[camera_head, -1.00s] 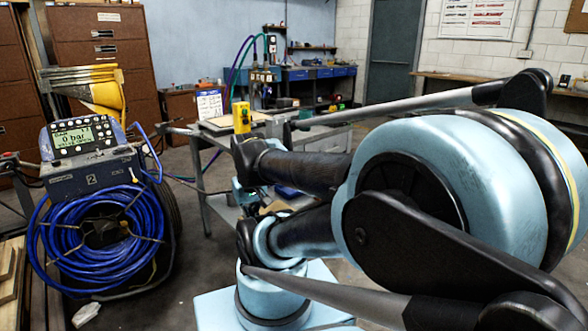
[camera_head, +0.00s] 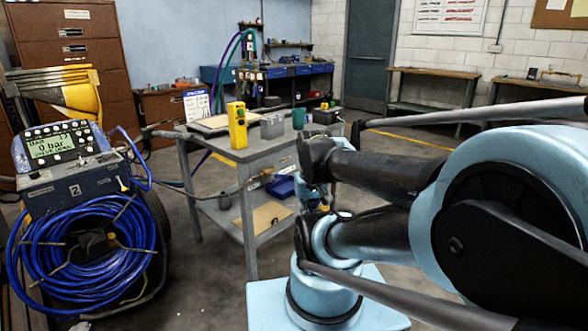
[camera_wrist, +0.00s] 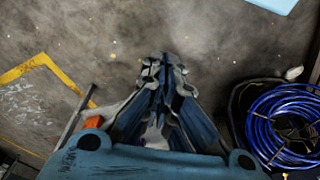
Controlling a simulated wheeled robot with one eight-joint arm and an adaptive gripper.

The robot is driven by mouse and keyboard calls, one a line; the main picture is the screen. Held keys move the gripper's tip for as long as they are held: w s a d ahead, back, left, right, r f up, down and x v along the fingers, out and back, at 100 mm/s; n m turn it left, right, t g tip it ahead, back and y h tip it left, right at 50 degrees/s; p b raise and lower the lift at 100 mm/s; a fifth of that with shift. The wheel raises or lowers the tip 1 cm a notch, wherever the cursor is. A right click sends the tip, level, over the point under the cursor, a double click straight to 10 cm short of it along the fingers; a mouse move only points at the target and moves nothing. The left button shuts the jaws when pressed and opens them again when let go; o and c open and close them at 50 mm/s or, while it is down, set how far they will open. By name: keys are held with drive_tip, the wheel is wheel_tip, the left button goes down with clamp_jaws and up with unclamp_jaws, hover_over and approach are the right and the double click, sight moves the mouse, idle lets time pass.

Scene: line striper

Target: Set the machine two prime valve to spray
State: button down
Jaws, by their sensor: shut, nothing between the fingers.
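Machine two (camera_head: 75,189) stands at the left in the head view, with a "2" on its body, a lit display (camera_head: 50,145) reading 0 bar and a coiled blue hose (camera_head: 85,250) on its front. Its prime valve cannot be made out for certain; a small pale fitting (camera_head: 123,184) shows on its right side. My gripper (camera_wrist: 165,62) is shut and empty in the wrist view, above bare floor. The blue hose coil (camera_wrist: 290,125) lies to its right there, clearly apart from the fingers. In the head view my gripper cannot be made out behind my arm.
A grey work table (camera_head: 250,150) stands right of the machine, with a yellow device (camera_head: 237,125) and a grey box (camera_head: 272,126) on top. A blue bin (camera_head: 281,187) is on its lower shelf. Brown cabinets (camera_head: 75,50) stand behind the machine. Some floor is open between machine and table.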

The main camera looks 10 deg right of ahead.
drive_tip(key=w+r+n+y, duration=0.1)
drive_tip(key=w+r, duration=0.2)
drive_tip(key=w, duration=0.3)
drive_tip(key=w+a+r+n+y, duration=0.1)
drive_tip(key=w+r+y, duration=0.15)
drive_tip(key=w, duration=0.35)
drive_tip(key=w+r+y, duration=0.1)
drive_tip(key=w+r, duration=0.2)
drive_tip(key=w, duration=0.3)
drive_tip(key=w+d+f+n+t+y, duration=0.1)
drive_tip(key=w+d, duration=0.3)
drive_tip(key=w, duration=0.7)
drive_tip(key=w+d+f+n+t+y, duration=0.1)
drive_tip(key=w+d, duration=0.4)
drive_tip(key=w, duration=0.6)
drive_tip(key=shift+w+d+n+t+y, duration=0.25)
drive_tip(key=shift+n+t+y, duration=0.35)
drive_tip(key=shift+y, duration=0.25)
drive_tip(key=shift+f, duration=0.1)
